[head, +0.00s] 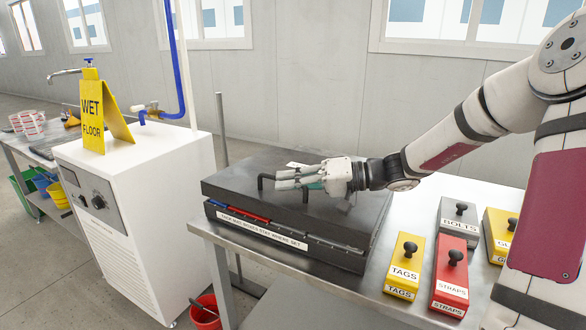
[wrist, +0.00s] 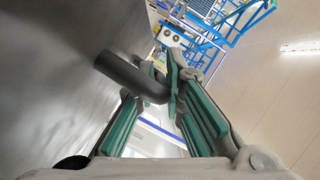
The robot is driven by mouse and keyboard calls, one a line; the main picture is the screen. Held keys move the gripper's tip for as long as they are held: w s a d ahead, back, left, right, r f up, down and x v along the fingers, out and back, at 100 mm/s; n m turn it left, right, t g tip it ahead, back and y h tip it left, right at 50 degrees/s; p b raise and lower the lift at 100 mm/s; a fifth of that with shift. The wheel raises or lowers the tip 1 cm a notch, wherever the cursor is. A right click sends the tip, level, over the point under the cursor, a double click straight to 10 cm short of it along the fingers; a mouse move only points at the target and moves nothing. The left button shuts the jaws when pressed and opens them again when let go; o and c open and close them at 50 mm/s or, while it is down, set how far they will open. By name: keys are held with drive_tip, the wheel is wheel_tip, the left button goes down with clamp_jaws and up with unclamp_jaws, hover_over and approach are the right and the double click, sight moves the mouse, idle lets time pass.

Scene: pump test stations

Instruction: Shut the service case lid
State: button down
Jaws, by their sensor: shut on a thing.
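The dark grey service case (head: 330,262) sits on the metal table, with a white label on its front. Its lid (head: 232,182) lies down flat or nearly flat over it. Blue and red strips show along the front seam; I cannot tell whether a small gap remains there. A dark bent bar handle (head: 262,180) rises from the lid. My gripper (head: 285,179) lies low over the lid and is shut on this handle. In the wrist view the handle (wrist: 130,76) passes between the green-padded fingers (wrist: 170,95). The fingers hide part of it.
Yellow tags (head: 405,268), red straps (head: 451,275) and grey bolts (head: 459,222) boxes with black knobs stand right of the case. A white cabinet (head: 125,235) with a yellow wet floor sign (head: 92,118) stands left. A red bucket (head: 206,312) is on the floor.

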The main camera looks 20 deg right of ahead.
drive_tip(key=shift+s+a+f+b, duration=0.15)
drive_tip(key=shift+f+b, duration=0.3)
drive_tip(key=shift+f, duration=0.65)
drive_tip(key=c, duration=1.7)
unclamp_jaws()
drive_tip(key=shift+f, duration=0.1)
drive_tip(key=shift+o, duration=0.2)
drive_tip(key=shift+n, duration=0.3)
drive_tip(key=shift+s+d, duration=0.1)
drive_tip(key=shift+d, duration=0.1)
drive_tip(key=v, duration=1.1)
drive_tip(key=shift+s+d+r, duration=0.1)
drive_tip(key=shift+s+r, duration=0.15)
drive_tip(key=shift+r, duration=0.05)
